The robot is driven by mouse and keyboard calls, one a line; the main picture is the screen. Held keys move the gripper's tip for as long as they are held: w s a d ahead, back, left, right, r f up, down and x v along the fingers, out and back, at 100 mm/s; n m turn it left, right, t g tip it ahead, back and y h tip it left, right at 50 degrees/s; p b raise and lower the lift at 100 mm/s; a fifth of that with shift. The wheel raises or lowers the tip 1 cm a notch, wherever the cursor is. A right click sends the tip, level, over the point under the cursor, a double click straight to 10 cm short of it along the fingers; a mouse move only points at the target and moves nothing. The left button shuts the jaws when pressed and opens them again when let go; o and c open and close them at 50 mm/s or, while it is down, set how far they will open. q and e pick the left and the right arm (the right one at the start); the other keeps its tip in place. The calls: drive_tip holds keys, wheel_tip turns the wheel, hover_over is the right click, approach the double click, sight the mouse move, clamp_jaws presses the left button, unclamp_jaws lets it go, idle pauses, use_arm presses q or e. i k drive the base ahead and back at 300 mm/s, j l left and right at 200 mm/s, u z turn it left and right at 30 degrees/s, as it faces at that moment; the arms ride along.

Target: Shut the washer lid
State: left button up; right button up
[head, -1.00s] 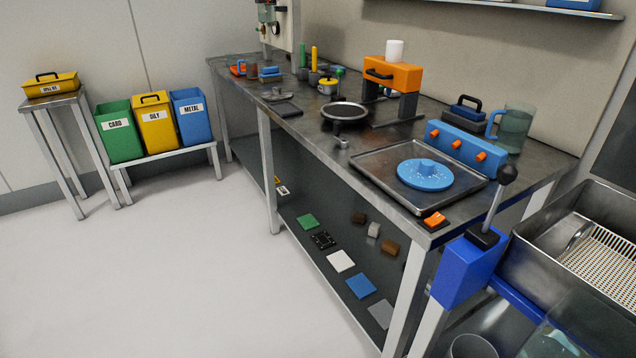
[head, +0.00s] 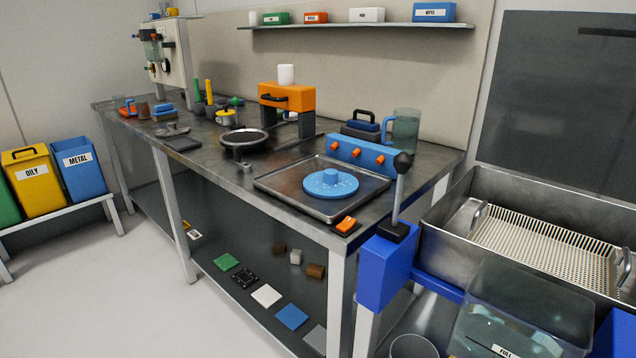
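The washer is the steel basin (head: 460,212) on a blue frame at the right. A perforated cream-coloured basket (head: 545,246) with metal handles lies inside it. A dark flat panel (head: 560,105) stands upright behind the basin; it looks like the raised lid, though its hinge is not clear to me. A blue box with a black-knobbed lever (head: 399,190) is at the basin's left. Neither of my grippers shows in the head view.
A steel workbench (head: 215,180) runs along the wall to the left, with a tray holding a blue disc (head: 330,184). A clear container (head: 522,318) stands in front of the washer. A shelf with labelled boxes (head: 366,15) hangs above. Open floor (head: 110,300) is at the lower left.

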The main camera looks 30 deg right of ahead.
sight(560, 107)
drive_tip(key=k+z, duration=0.1)
drive_tip(key=z, duration=0.85)
drive_tip(key=k+l+z, duration=0.1)
drive_tip(key=z, duration=0.35)
drive_tip(key=l+z, duration=0.15)
drive_tip(key=z, duration=0.3)
drive_tip(key=l+u, duration=0.1)
drive_tip(key=u, duration=0.4)
